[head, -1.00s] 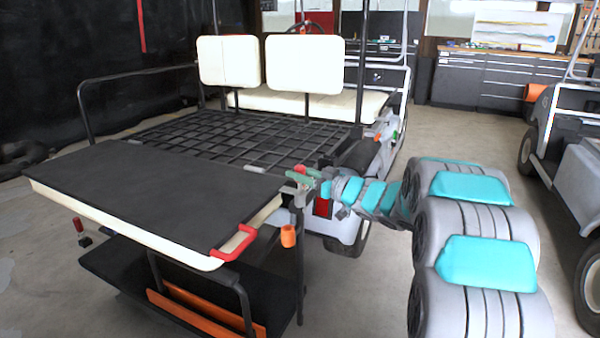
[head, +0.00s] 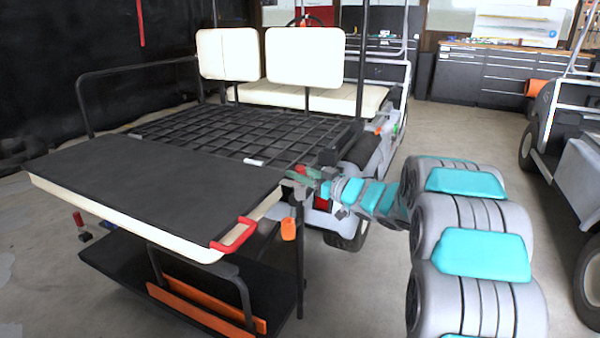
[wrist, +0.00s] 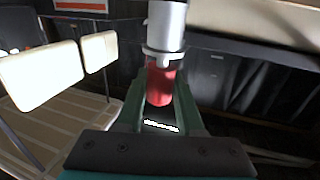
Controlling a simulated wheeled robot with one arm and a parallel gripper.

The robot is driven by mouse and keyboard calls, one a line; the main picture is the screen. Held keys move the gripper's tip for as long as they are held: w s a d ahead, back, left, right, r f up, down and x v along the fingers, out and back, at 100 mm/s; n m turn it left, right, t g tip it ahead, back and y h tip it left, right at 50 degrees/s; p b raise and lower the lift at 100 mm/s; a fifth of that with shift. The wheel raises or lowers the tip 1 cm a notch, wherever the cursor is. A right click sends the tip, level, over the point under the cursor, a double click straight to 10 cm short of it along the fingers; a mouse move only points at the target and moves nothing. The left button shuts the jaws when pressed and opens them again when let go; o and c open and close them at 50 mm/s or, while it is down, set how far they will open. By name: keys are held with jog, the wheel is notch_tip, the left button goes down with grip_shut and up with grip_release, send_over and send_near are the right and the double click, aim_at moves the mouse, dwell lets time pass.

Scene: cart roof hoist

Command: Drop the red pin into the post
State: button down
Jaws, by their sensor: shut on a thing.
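In the wrist view the green fingers of my gripper (wrist: 160,112) are shut on a red pin (wrist: 161,86). A silver-grey cylinder (wrist: 166,26) with a collar adjoins the red part; I cannot tell whether it is the pin's shank or a separate part. In the head view my gripper (head: 302,175) is at the right corner of the cart's black rear deck, near the top of a dark upright post (head: 299,265).
The cream-edged black deck (head: 150,185) has a red handle (head: 235,236) at its near corner. An orange fitting (head: 288,229) hangs beside the post. A black lower step (head: 120,270) lies below.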

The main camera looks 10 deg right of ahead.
jog(key=shift+f, duration=0.4)
jog(key=shift+c, duration=2.3)
grip_release()
jog(key=v, duration=0.7)
jog(key=shift+s+d+b, duration=0.25)
jog(key=shift+s+b, duration=0.1)
jog(key=shift+b, duration=0.05)
